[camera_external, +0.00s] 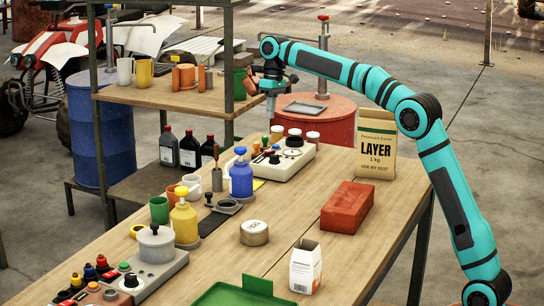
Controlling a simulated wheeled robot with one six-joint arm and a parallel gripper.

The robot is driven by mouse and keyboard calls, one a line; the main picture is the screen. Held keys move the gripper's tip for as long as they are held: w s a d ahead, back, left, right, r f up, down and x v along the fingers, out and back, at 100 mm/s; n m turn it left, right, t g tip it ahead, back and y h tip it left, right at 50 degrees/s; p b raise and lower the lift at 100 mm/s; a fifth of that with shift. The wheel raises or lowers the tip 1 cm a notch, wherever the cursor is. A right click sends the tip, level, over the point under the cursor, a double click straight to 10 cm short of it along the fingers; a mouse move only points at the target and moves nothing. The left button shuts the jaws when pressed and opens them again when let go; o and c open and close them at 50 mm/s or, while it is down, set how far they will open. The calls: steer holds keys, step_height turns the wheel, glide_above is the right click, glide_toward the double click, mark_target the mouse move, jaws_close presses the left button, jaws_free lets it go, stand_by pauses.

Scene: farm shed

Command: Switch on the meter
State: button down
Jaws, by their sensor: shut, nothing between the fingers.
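I cannot tell whether either box is on.
A shelf (160,97) with mugs and pots stands left of my gripper. Blue (241,178) and yellow (184,220) pump bottles stand nearer. A brick (347,207), a LAYER bag (376,145), a tin (254,233) and a carton (305,268) stand on the right side.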

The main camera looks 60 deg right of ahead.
mark_target(270, 150)
steer(key=f, duration=0.3)
steer(key=a+f, duration=0.1)
steer(key=f, duration=0.3)
steer(key=a+f, duration=0.1)
steer(key=f, duration=0.2)
steer(key=shift+f, duration=0.15)
steer(key=shift+a+f+h, duration=0.25)
steer(key=shift+f+h, duration=0.1)
steer(key=shift+h, duration=0.15)
steer(key=shift+d+f, duration=0.1)
steer(key=shift+f, duration=0.05)
steer(key=shift+s+f, duration=0.1)
steer(key=shift+d, duration=1)
steer(key=shift+a, duration=0.1)
